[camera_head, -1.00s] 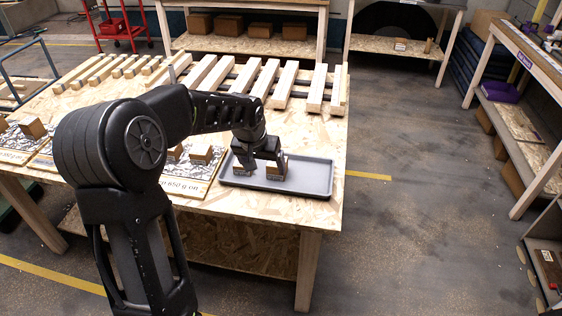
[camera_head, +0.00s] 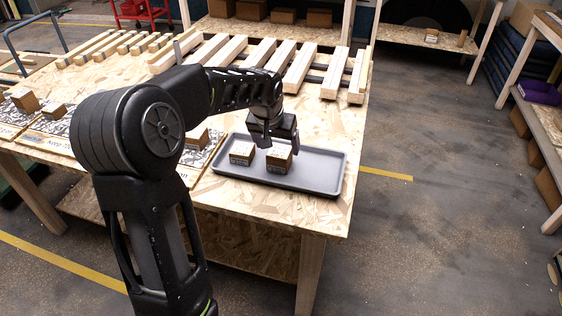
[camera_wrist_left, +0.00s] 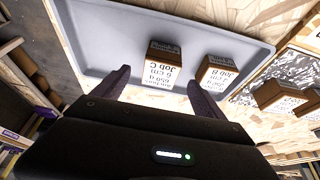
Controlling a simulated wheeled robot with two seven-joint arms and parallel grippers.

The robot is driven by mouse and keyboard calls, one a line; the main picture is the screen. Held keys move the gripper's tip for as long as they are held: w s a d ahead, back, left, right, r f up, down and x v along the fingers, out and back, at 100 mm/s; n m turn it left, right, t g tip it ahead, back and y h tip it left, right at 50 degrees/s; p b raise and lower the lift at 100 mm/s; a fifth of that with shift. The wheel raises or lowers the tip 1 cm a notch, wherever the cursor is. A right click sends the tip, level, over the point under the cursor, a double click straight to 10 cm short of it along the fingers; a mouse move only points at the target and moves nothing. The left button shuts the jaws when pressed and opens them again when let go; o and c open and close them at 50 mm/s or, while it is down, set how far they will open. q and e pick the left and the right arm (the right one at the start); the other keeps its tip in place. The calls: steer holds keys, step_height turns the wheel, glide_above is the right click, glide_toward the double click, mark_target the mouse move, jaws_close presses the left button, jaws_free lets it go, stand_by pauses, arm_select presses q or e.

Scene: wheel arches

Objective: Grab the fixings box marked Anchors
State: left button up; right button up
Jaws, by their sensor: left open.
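Two small brown boxes with white labels stand in a grey tray (camera_head: 325,180). The right one (camera_head: 278,159) shows in the left wrist view as the box labelled Job C (camera_wrist_left: 163,62). The left one (camera_head: 242,153) appears there as the box labelled Job B (camera_wrist_left: 214,75). The smaller label words are too small to read surely. My left gripper (camera_head: 272,138) is open and empty, just behind and above the Job C box. In the left wrist view its fingertips (camera_wrist_left: 157,88) are spread, with the Job C box ahead between them, apart from them. My right gripper is out of view.
More brown boxes (camera_head: 25,101) stand on printed mats left of the tray. Wooden battens (camera_head: 305,68) lie across the back of the table. The right part of the tray is empty. Open floor (camera_head: 430,240) lies right of the table.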

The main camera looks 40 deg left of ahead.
mark_target(279, 152)
arm_select(q)
steer(key=shift+x, duration=1.25)
steer(key=shift+p+x, duration=0.35)
steer(key=shift+x, duration=2.3)
steer(key=shift+c, duration=0.5)
jaws_close()
steer(key=shift+r, duration=0.15)
